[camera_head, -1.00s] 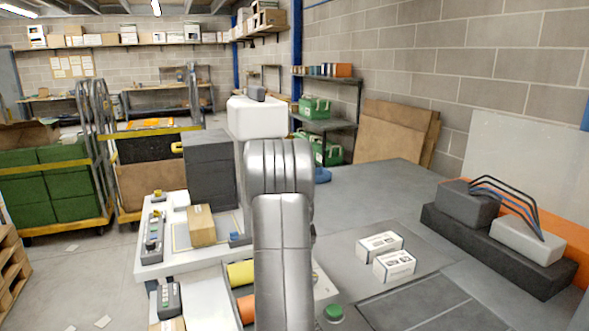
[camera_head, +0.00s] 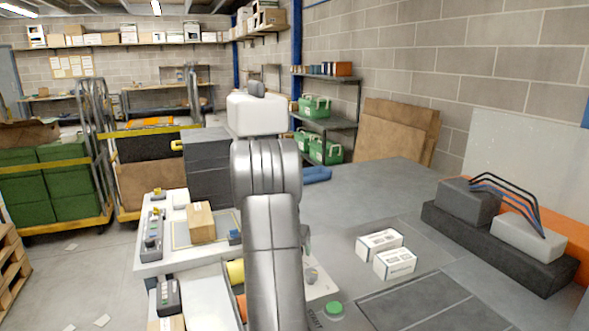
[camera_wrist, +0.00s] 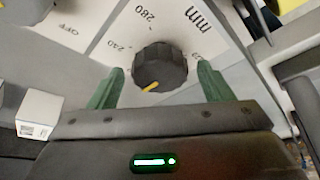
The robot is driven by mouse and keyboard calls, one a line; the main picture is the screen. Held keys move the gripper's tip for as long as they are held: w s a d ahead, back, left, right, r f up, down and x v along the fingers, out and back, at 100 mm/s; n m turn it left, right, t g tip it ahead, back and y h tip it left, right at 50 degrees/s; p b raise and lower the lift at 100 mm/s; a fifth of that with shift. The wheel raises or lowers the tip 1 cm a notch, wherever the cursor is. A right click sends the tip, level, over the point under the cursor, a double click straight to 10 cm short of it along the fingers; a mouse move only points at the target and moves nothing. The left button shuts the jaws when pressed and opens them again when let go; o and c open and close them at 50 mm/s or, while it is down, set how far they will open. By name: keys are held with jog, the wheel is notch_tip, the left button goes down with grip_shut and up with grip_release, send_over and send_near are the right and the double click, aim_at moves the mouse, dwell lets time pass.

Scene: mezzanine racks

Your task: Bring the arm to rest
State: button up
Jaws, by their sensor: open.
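My arm stands in the middle of the head view, and its links hide my gripper there. In the wrist view my gripper (camera_wrist: 160,70) is open, its two green fingers apart with a dark round knob (camera_wrist: 160,65) appearing between them. I cannot tell whether the fingers touch the knob or how far off it is. The knob has a yellow pointer mark toward the lower left of the picture. It sits on a pale panel (camera_wrist: 187,28) printed with a scale, including 280, 240 and OFF.
Two white boxes (camera_head: 379,243) (camera_head: 395,264) lie on the grey bench right of my arm. A green button (camera_head: 334,309) is near the front. A cardboard box (camera_head: 201,222) and a control box (camera_head: 154,236) are at left.

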jog(key=m, duration=0.2)
jog(key=m+g+h+p, duration=0.1)
jog(key=m, duration=0.2)
jog(key=shift+a+r+h+p, duration=0.1)
jog(key=shift+h+p, duration=0.2)
jog(key=m+h+p, duration=0.1)
jog(key=m+p, duration=0.1)
jog(key=p, duration=0.1)
jog(key=shift+w+r+m+g, duration=0.1)
jog(key=shift+m+g, duration=0.3)
jog(key=shift+m+g+p, duration=0.3)
jog(key=shift+m+p, duration=0.55)
jog(key=shift+m, duration=0.05)
